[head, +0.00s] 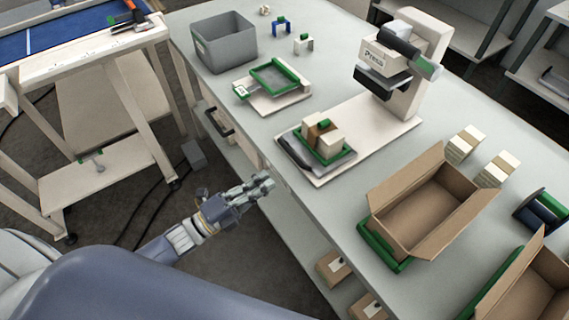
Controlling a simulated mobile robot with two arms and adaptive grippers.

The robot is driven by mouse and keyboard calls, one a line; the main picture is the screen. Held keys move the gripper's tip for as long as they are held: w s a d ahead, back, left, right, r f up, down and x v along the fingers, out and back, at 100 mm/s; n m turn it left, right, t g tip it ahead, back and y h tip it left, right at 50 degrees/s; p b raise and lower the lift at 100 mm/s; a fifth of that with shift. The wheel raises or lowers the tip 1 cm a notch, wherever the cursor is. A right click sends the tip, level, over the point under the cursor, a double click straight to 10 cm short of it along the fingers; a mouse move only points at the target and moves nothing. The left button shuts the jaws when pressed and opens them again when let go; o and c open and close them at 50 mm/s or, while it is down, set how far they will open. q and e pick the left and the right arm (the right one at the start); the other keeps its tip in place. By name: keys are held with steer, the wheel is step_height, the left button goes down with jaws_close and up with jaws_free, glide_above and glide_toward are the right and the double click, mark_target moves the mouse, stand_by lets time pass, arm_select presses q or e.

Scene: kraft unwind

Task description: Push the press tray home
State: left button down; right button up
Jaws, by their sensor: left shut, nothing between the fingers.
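The press (410,68) is a cream and black machine labelled "Press" on a long cream base plate on the grey table. Its tray (299,158) sits at the front end of that base, out from under the press head, with a dark edge. The tray carries a green frame with tan and cream blocks (322,139). My left gripper (262,183) is shut and empty in front of the table edge, below and left of the tray and apart from it. My right gripper is not in view.
A green-framed fixture (275,78) and a grey bin (223,42) stand farther back on the table. An open cardboard box (425,205) stands right of the tray. A drawer handle (218,122) juts from the table front. The base plate between tray and press looks clear.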

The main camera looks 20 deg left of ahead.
arm_select(q)
steer(key=p+x, duration=0.1)
steer(key=x, duration=0.5)
steer(key=shift+w+d+p, duration=0.25)
steer(key=shift+w+p, duration=0.05)
steer(key=shift+p, duration=0.1)
